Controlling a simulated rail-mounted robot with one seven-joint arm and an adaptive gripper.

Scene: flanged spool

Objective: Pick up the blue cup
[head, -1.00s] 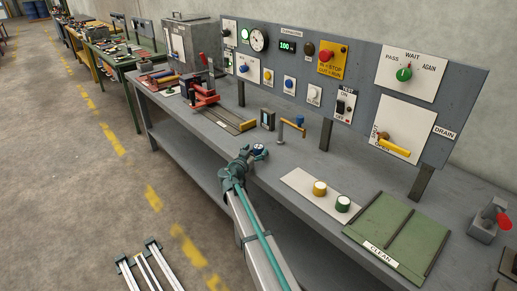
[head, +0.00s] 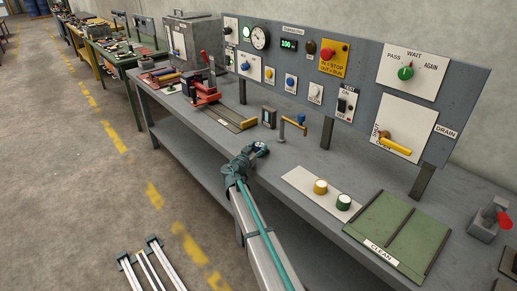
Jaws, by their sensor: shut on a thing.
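My gripper (head: 261,149) is at the end of my arm, over the front part of the grey bench in the middle of the head view. It is shut on a small blue thing (head: 258,145), mostly hidden by the fingers. The thing is too small here to tell whether it is a cup. No other blue cup shows clearly in the view. I cannot tell how far the held thing is above the bench top.
The grey bench (head: 270,177) carries a blue-topped lever fixture (head: 301,118) just beyond my gripper. A plate with yellow and green buttons (head: 299,181) and a green CLEAN tray (head: 412,238) lie to the right. A red vise (head: 205,92) stands left. The control panel (head: 370,68) rises behind.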

